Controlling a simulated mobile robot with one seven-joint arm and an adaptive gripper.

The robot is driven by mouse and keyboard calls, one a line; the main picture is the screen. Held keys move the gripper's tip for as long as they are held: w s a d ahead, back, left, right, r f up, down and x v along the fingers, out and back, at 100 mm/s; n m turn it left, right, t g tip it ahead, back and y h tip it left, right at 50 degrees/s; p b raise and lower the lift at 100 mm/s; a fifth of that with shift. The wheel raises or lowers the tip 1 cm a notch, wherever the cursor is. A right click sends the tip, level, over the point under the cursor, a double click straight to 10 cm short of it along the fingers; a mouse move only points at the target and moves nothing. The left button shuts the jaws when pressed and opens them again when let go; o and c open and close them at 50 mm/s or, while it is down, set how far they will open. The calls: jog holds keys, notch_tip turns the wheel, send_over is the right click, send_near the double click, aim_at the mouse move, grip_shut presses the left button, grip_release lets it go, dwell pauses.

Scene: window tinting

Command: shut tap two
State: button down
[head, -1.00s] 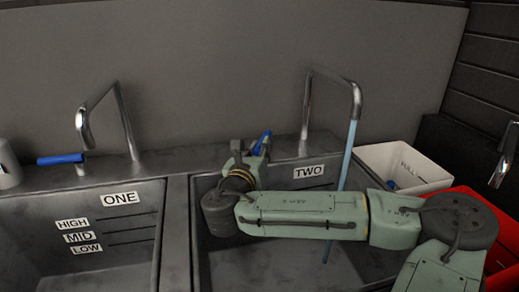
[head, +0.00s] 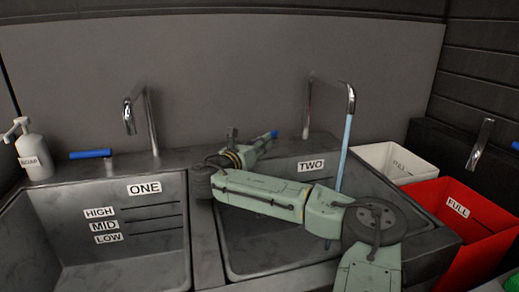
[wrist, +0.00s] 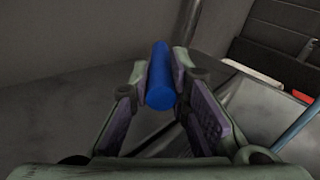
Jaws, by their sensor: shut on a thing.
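Tap two (head: 351,95) is a chrome spout behind the sink labelled TWO (head: 311,166). A light blue stream of water (head: 345,150) runs from it down into that sink, partly hidden behind my arm. Its blue lever handle (head: 273,134) shows just beyond my gripper (head: 264,141). In the wrist view the blue handle (wrist: 160,82) lies lengthwise between the fingers of my gripper (wrist: 160,66), which is shut on it. The handle's base is hidden.
Sink ONE (head: 110,250) is at left with its own spout (head: 140,110) and blue handle (head: 90,154). A soap bottle (head: 36,155) stands beyond it. A white bin (head: 385,158) and a red FULL bin (head: 455,210) stand at right. A grey wall (head: 220,70) is behind.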

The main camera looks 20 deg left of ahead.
jog(key=shift+a+r+m+h, duration=0.25)
jog(key=shift+a+m+h, duration=0.05)
jog(key=shift+m, duration=0.1)
jog(key=shift+w+h, duration=0.15)
jog(key=shift+h, duration=0.25)
jog(key=c, duration=1.5)
grip_release()
jog(key=shift+f, duration=0.15)
jog(key=shift+v, duration=3.8)
